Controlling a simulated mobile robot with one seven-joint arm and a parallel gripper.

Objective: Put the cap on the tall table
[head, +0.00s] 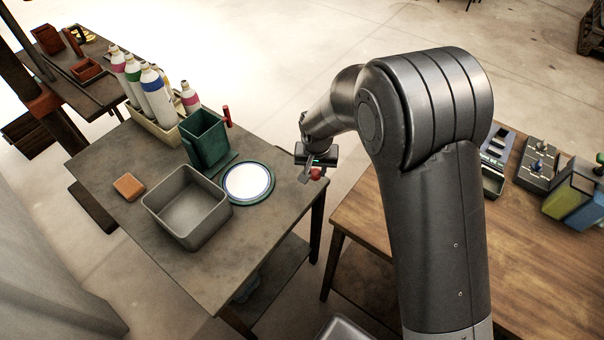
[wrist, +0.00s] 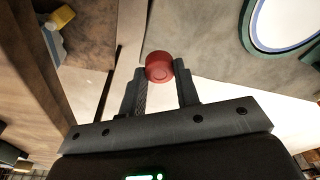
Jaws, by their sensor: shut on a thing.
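A small red cap (wrist: 159,66) is gripped between the fingertips of my gripper (wrist: 160,75) in the wrist view. In the head view, the cap (head: 316,173) shows below my gripper (head: 309,169), held in the air near the right edge of the grey-topped table (head: 245,235). A wooden-topped table (head: 365,220) stands to the right, partly hidden by my arm. Another dark table (head: 100,75) stands at the far left. I cannot tell from the frames which table is the tall one.
The grey-topped table holds a grey bin (head: 187,225), a white plate with a teal rim (head: 248,183), a green container (head: 205,142), an orange-brown block (head: 129,186) and a crate of bottles (head: 157,128). Its front part is clear. Control boxes (head: 537,165) sit on the wooden table.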

